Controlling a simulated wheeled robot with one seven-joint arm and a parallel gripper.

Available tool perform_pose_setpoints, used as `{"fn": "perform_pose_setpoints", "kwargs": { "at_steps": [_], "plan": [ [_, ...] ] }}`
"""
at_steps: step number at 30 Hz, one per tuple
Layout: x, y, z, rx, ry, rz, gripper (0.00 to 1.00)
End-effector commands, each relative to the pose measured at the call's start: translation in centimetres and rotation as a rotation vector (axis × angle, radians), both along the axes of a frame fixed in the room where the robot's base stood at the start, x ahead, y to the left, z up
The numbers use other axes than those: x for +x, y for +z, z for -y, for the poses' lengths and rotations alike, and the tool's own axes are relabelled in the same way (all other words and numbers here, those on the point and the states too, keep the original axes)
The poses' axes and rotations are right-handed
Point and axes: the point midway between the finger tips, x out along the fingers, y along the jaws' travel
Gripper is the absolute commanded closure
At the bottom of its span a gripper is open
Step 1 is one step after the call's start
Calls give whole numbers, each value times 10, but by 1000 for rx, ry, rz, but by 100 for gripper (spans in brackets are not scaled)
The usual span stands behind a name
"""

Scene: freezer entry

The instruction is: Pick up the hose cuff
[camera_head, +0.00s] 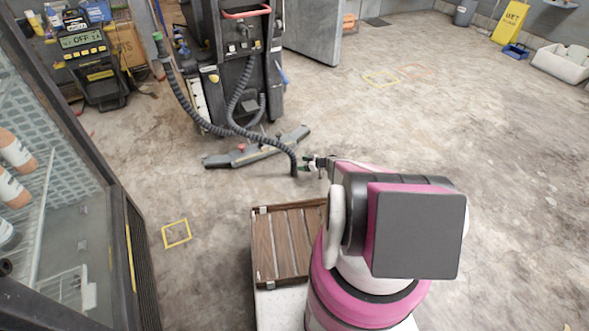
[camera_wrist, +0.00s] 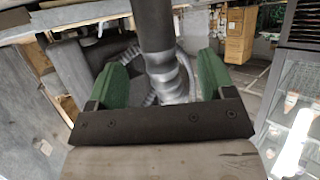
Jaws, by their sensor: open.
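The hose cuff (camera_head: 294,168) is the dark lower end of a black ribbed hose (camera_head: 222,128) that arcs down from the floor-cleaning machine. My gripper (camera_head: 308,163) is at the cuff's right side in the head view, close to it. In the wrist view, the two green fingers of my gripper (camera_wrist: 162,72) stand wide apart. A dark smooth cylinder, which looks like the cuff (camera_wrist: 153,25), and a grey ribbed length of hose (camera_wrist: 168,78) show between the fingers. Visible space remains on each side, so the gripper is open. I cannot tell the cuff's exact depth between the fingers.
The floor-cleaning machine (camera_head: 240,60) stands behind, with its squeegee bar (camera_head: 257,147) on the floor beside the cuff. A glass-doored freezer (camera_head: 60,190) is at left. My slatted wooden deck (camera_head: 288,245) is nearby.

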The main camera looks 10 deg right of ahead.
Motion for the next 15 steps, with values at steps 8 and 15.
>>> {"fn": "perform_pose_setpoints", "kwargs": {
  "at_steps": [8, 15],
  "plan": [
    [11, -10, -16, 1, 1, -1, 24],
    [28, -25, -40, 0, 1, -2, 24]
  ]
}}
